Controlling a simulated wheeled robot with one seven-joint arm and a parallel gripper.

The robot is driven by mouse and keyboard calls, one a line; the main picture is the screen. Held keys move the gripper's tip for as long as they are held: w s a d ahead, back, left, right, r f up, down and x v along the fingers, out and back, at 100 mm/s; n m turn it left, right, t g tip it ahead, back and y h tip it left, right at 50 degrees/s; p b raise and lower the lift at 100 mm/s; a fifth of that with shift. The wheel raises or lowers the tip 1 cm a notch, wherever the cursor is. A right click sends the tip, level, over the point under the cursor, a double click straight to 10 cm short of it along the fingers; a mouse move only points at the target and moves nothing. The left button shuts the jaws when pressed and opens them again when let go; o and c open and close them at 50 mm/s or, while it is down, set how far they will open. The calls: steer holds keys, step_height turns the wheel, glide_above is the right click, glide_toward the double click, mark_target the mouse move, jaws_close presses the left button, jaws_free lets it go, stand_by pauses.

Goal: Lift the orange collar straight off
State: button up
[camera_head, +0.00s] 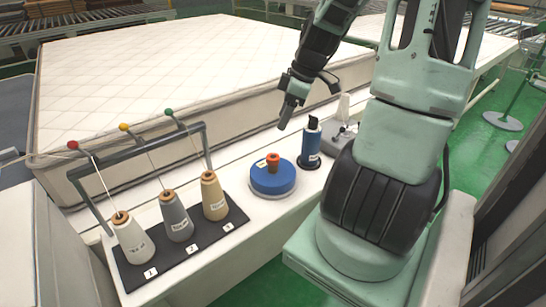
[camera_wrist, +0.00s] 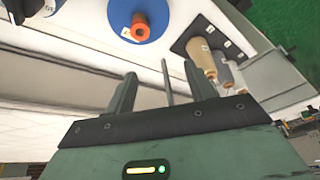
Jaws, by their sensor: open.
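The orange collar (camera_head: 273,158) sits around the top of a small brown post standing on a round blue base (camera_head: 268,182). In the wrist view, the collar (camera_wrist: 140,27) shows from above as an orange ring with a dark centre, on the blue disc (camera_wrist: 119,12). My gripper (camera_head: 287,114) is above the bench, up and a little to the right of the collar, apart from it. In the wrist view its two fingers (camera_wrist: 163,90) are spread open, with a thin grey rod showing between them.
A dark blue spool (camera_head: 311,140) stands right of the base, beside a grey machine (camera_head: 342,128). On the left, three thread cones stand on a black numbered mat (camera_head: 187,253) under a grey rack (camera_head: 140,155). A large white mattress (camera_head: 170,75) lies behind the bench.

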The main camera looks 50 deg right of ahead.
steer(key=t, duration=0.1)
glide_toward(274, 155)
steer(key=p+x, duration=0.1)
steer(key=x, duration=0.7)
steer(key=shift+w+d+f+p, duration=0.1)
steer(key=shift+w+d+p, duration=0.05)
steer(key=shift+p, duration=0.25)
steer(key=shift+w+f, duration=0.15)
steer(key=shift+f, duration=0.35)
steer(key=c, duration=0.9)
